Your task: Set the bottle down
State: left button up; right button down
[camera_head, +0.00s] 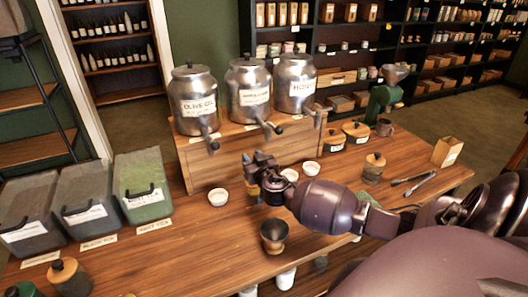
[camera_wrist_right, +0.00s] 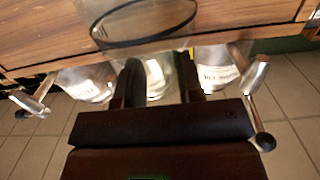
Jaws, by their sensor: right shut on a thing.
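My right gripper (camera_head: 262,170) reaches in from the right and is in front of the wooden stand with the metal canisters, above the table. In the right wrist view the gripper (camera_wrist_right: 165,82) is shut on a clear glass bottle (camera_wrist_right: 157,75), whose dark round outline shows beyond the fingers. In the head view I cannot make out the bottle; the gripper hides it or it is too clear to see. I cannot tell whether the bottle touches the table (camera_head: 210,243). My left gripper is not in view.
Metal canisters with spouts, one marked olive oil (camera_head: 194,100), stand on the wooden stand (camera_head: 205,165). Lidded bins (camera_head: 143,185) are at left; tongs (camera_head: 412,184) lie at right.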

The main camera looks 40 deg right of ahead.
pick_arm(q)
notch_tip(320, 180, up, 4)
jog(key=p, duration=0.3)
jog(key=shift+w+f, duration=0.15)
pick_arm(e)
jog(key=s+a+r+n+y, duration=0.1)
jog(key=a+r, duration=0.4)
jog(key=a, duration=0.7)
jog(key=s+a+r+n+y, duration=0.1)
jog(key=a+r, duration=0.5)
jog(key=a, duration=0.6)
jog(key=s+a+r+n+y, duration=0.2)
jog(key=a+r+y, duration=0.2)
jog(key=a, duration=0.9)
jog(key=shift+s+r+t, duration=0.3)
jog(key=shift+r+t, duration=0.1)
jog(key=shift+r, duration=0.55)
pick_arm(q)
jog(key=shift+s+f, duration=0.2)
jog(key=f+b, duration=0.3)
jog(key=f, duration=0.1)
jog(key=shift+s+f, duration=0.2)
pick_arm(e)
notch_tip(320, 180, down, 20)
jog(key=shift+d, duration=0.1)
